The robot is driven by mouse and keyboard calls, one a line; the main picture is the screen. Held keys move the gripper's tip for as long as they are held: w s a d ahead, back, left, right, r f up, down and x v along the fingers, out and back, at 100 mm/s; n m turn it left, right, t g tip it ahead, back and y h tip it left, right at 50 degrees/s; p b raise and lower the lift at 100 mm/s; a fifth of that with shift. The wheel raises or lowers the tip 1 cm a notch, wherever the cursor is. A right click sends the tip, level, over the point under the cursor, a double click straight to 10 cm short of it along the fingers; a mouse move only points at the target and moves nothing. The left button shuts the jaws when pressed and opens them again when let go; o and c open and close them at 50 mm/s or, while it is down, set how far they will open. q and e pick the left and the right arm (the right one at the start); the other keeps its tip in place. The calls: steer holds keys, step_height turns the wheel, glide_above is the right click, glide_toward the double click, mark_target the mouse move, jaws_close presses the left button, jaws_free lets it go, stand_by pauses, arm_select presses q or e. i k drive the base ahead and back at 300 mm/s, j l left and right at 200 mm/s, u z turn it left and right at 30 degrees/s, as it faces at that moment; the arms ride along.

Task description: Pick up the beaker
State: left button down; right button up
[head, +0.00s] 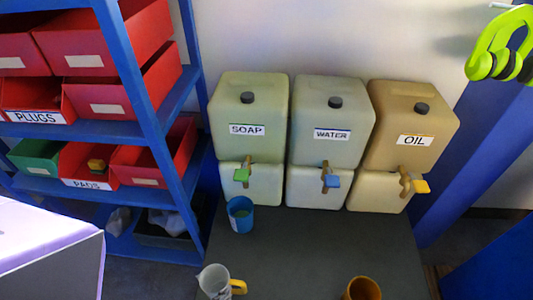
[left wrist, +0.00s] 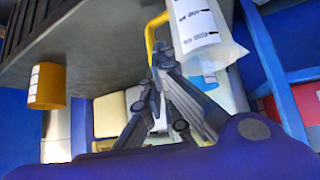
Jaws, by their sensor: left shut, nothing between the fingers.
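The beaker (head: 215,283) is a clear, white-marked jug with a yellow handle, at the front left of the grey table (head: 320,245), partly cut off by the bottom edge of the head view. In the left wrist view the beaker (left wrist: 198,25) appears at the top, with its yellow handle (left wrist: 151,38) on its left side. My left gripper (left wrist: 163,58) is shut and empty, its fingertips close to the handle. I cannot tell whether they touch it. My left gripper does not show in the head view, and my right gripper shows in neither view.
A blue cup (head: 240,214) stands under the SOAP container's tap. An orange cup (head: 362,289) is at the front right; it also shows in the left wrist view (left wrist: 47,86). WATER (head: 331,120) and OIL (head: 412,122) containers line the back. Blue shelving (head: 130,75) with bins stands left.

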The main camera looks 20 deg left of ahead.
mark_target(240, 209)
steer(key=u, duration=0.95)
